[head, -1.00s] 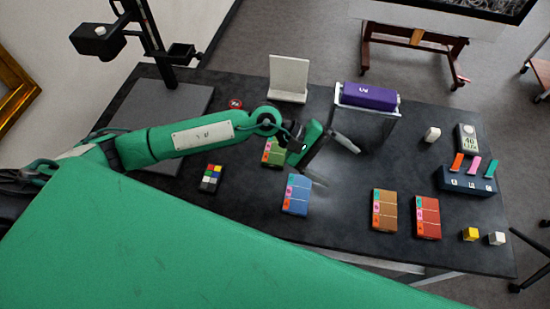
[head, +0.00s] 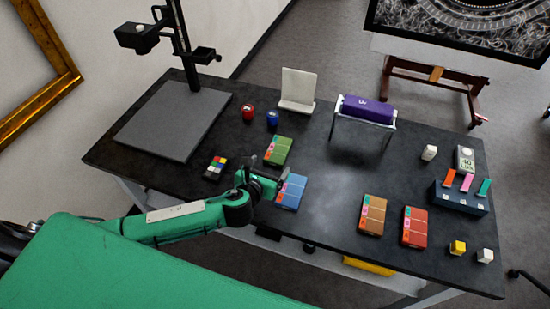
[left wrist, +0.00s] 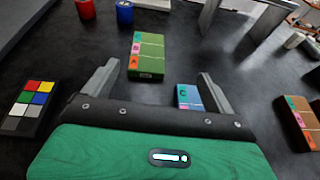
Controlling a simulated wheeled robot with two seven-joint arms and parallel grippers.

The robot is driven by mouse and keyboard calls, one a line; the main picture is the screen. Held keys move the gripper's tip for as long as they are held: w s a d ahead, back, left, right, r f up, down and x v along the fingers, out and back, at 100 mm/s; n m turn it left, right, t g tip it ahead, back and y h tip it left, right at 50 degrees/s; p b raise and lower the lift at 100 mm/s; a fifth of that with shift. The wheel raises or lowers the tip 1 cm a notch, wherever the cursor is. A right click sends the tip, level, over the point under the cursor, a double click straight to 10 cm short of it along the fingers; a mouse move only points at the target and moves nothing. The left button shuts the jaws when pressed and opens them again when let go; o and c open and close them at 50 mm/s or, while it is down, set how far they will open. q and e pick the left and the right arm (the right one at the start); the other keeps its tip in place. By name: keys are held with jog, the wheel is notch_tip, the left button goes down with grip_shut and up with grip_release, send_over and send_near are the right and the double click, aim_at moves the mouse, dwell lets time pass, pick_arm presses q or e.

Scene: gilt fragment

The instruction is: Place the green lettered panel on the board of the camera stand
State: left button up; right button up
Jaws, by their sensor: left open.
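The green lettered panel (head: 278,150) lies flat on the dark table, with coloured letter tiles along its left side. It also shows in the left wrist view (left wrist: 146,55), ahead of my fingers and apart from them. The camera stand's grey board (head: 170,125) lies bare at the table's left, below its black column (head: 181,45). My left gripper (head: 272,175) is open and empty, just nearer than the green panel and beside the blue panel. Its spread fingers also show in the left wrist view (left wrist: 157,82). My right gripper is in no view.
A blue lettered panel (head: 291,192) lies close to my left gripper. A colour chart (head: 215,168), red can (head: 248,112) and blue can (head: 272,118) lie between board and panel. Brown (head: 372,215) and red (head: 415,226) panels lie to the right. A white stand (head: 297,90) stands behind.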

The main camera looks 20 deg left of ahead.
pick_arm(q)
jog(key=shift+s+a+f+n+y, duration=0.3)
jog(key=shift+a+f+y, duration=0.1)
jog(key=shift+a+f, duration=0.1)
jog(key=shift+w+a+f+g, duration=0.1)
jog(key=shift+w+f+g, duration=0.1)
jog(key=shift+g, duration=0.1)
jog(key=p, duration=0.1)
send_near(278, 151)
jog(key=x, duration=0.3)
jog(key=shift+w+r, duration=0.15)
jog(key=shift+w, duration=0.1)
jog(key=shift+p+x, duration=0.8)
jog(key=shift+x, duration=1.75)
jog(key=shift+w+f, duration=0.3)
jog(key=shift+f, duration=0.05)
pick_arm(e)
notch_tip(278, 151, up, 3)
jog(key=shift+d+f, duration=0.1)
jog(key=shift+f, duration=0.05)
pick_arm(q)
jog(key=shift+c, duration=0.2)
jog(key=c, duration=1.1)
jog(key=shift+c, duration=0.3)
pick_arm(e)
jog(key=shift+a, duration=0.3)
